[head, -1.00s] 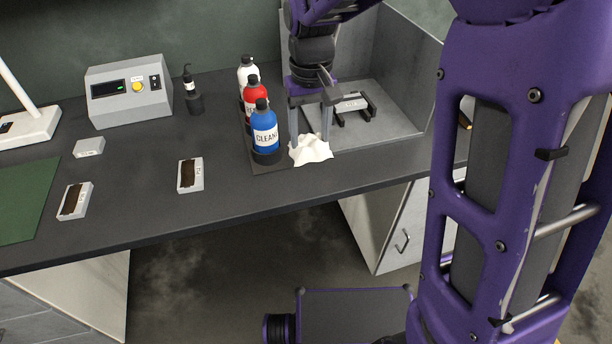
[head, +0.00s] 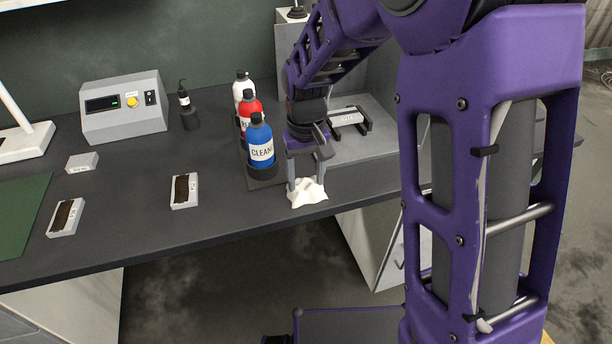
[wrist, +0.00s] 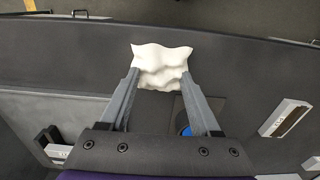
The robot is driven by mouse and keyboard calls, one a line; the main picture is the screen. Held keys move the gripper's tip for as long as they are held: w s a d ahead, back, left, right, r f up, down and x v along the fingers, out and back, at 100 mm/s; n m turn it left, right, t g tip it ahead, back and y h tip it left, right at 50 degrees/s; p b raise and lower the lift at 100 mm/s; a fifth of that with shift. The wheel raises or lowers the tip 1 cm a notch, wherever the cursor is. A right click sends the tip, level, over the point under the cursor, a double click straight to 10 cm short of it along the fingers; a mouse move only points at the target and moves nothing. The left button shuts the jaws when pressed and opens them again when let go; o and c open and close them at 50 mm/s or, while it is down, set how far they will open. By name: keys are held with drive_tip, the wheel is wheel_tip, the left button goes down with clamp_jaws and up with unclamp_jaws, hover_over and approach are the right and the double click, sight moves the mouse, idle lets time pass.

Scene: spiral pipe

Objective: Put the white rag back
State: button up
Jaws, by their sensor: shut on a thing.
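The white rag (head: 307,192) is a small crumpled cloth at the front edge of the dark bench, just right of the bottle rack. My gripper (head: 307,180) points down with its two fingers on the rag, shut on it. In the wrist view the rag (wrist: 160,62) shows between and beyond the fingertips (wrist: 160,80). I cannot tell whether the rag touches the bench top.
A blue bottle (head: 261,143), a red bottle (head: 250,112) and a white bottle (head: 243,88) stand in a row left of my gripper. A grey fixture with a black bracket (head: 350,122) lies behind right. Small grey boxes (head: 185,192) lie left. The bench front is clear.

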sight(306, 181)
drive_tip(key=o, duration=1.3)
wheel_tip(306, 181, up, 12)
drive_tip(key=p, duration=0.2)
drive_tip(key=shift+r, duration=0.15)
